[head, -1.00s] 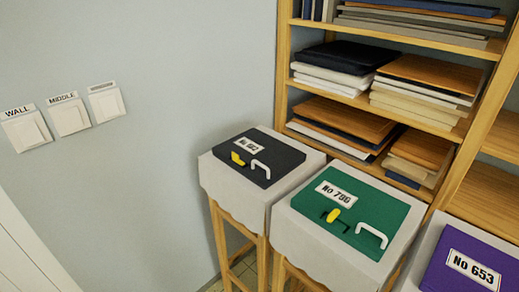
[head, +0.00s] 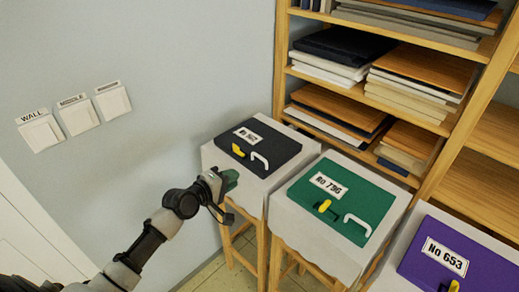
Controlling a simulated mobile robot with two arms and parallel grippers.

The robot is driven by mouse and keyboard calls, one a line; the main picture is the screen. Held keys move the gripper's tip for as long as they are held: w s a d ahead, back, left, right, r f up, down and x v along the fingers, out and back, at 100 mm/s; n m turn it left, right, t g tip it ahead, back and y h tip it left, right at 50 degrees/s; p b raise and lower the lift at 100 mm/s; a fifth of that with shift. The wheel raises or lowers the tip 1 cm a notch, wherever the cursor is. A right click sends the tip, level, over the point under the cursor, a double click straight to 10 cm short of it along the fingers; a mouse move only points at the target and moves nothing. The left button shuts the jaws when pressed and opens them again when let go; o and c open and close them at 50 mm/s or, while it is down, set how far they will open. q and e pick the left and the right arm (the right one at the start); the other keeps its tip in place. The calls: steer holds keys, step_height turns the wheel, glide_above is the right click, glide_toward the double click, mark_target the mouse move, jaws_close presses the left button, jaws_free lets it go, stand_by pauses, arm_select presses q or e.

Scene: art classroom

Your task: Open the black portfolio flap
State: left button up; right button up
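The black portfolio (head: 270,141) lies closed on a small stand with a pale grey cloth. It has a white label (head: 248,137), a yellow latch piece (head: 238,151) and a white handle (head: 260,160). My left gripper (head: 228,195) is in front of the stand's left front corner, lower left of the portfolio and apart from its latch and handle. Its fingers look spread, with nothing between them; a greenish pad shows on the upper one. My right gripper is not in view.
A green portfolio (head: 342,204) lies on a cloth-covered stand to the right, and a purple one (head: 480,272) further right. A wooden shelf (head: 445,150) with stacked boards stands behind. Three wall switches (head: 76,116) are at left.

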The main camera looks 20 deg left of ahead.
mark_target(260, 157)
arm_select(q)
steer(key=shift+t+h, duration=0.3)
steer(key=shift+h, duration=0.1)
steer(key=w+d, duration=0.1)
steer(key=w, duration=0.2)
steer(key=w+d+r, duration=0.1)
steer(key=w+d, duration=0.1)
steer(key=w, duration=0.1)
steer(key=w+d, duration=0.2)
steer(key=w, duration=0.2)
steer(key=shift+r+p, duration=0.3)
steer(key=shift+p, duration=0.05)
jaws_close()
